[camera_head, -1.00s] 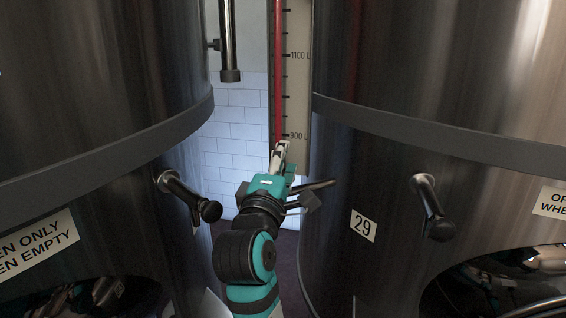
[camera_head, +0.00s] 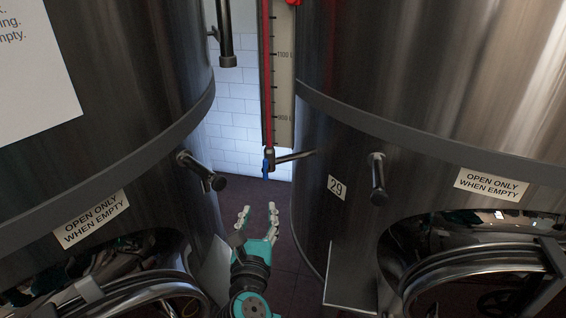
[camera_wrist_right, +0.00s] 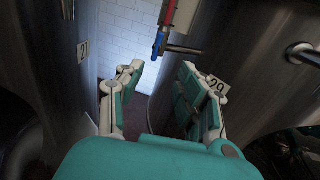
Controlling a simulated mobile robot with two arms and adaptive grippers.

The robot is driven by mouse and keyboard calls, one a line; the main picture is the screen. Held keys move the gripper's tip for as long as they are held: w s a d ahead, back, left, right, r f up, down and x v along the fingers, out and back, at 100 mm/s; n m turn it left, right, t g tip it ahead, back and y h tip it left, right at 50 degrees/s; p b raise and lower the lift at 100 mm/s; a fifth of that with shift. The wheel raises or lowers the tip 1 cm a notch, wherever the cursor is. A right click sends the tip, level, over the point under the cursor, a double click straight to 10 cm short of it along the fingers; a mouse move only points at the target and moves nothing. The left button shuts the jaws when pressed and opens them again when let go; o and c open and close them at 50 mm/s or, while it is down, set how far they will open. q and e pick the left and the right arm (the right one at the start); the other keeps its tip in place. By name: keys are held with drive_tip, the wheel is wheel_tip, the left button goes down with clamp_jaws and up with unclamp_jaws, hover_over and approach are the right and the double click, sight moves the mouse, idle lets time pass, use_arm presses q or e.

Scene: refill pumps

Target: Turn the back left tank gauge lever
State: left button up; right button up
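The tank gauge (camera_head: 281,75) is a pale strip with a red column and scale marks, between the two steel tanks in the head view. At its foot is a small blue lever (camera_head: 265,168), hanging down beside a metal pipe that joins tank 29. The blue lever also shows in the right wrist view (camera_wrist_right: 158,45), ahead of the fingers. My right gripper (camera_head: 259,212) is open and empty, below and short of the lever, apart from it. My left gripper is not in view.
Tank 29 (camera_head: 430,90) stands on the right and another tank (camera_head: 130,120) on the left, leaving a narrow gap. Stub handles (camera_head: 377,178) and (camera_head: 205,172) another handle stick out from the tanks. Hatches with wheels are low on both sides.

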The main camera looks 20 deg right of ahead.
sight(265, 168)
drive_tip(key=p+x, duration=0.3)
drive_tip(key=x, duration=1.4)
drive_tip(key=shift+w+f, duration=0.1)
drive_tip(key=shift+w, duration=0.25)
clamp_jaws()
